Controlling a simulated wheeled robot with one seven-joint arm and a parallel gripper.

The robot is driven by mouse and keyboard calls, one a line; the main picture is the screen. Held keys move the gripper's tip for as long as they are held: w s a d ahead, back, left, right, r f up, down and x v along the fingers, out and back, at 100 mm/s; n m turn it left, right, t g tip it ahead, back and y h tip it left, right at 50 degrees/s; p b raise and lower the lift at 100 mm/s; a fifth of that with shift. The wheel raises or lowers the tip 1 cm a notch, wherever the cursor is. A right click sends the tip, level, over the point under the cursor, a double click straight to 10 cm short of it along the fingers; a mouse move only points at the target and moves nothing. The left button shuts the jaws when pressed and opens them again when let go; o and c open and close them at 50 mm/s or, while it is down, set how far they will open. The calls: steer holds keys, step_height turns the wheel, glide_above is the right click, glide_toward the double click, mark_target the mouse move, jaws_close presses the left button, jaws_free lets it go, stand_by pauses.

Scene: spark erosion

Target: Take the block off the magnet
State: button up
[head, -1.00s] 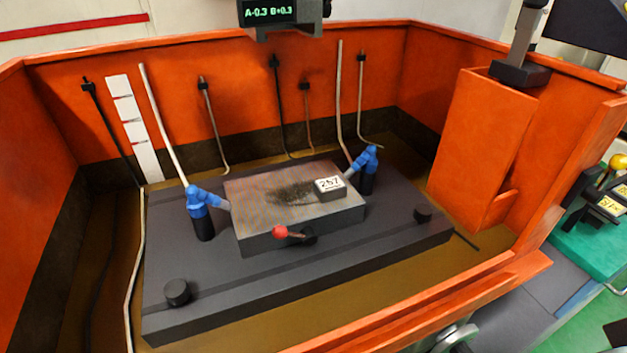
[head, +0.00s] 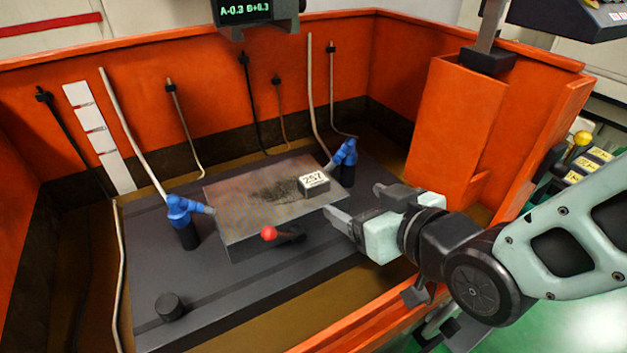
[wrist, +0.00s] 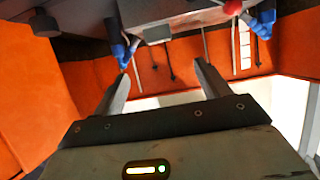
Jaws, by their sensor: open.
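The block (head: 313,183), a small grey piece with a white label reading 257, sits on the right part of the magnet's top. The magnet (head: 240,208) is a flat grey slab with a dark smudge on top and a red-knobbed lever (head: 270,233) at its front. My gripper (head: 352,203) is to the right of the magnet's front right corner, open and empty, apart from the block. In the wrist view the open fingers (wrist: 158,80) point toward the orange wall, and the magnet's underside or side (wrist: 165,25) shows at the top.
Blue nozzles stand left (head: 184,220) and right (head: 343,160) of the magnet, the right one close to the block. A black knob (head: 169,307) sits on the dark base plate. Orange tank walls (head: 210,105) enclose everything, with an orange box (head: 452,130) at right.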

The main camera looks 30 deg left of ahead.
steer(key=p, duration=0.3)
glide_toward(316, 182)
steer(key=x, duration=0.4)
steer(key=shift+p+x, duration=1.85)
steer(key=shift+x, duration=0.9)
steer(key=shift+d, duration=0.1)
steer(key=c, duration=1.4)
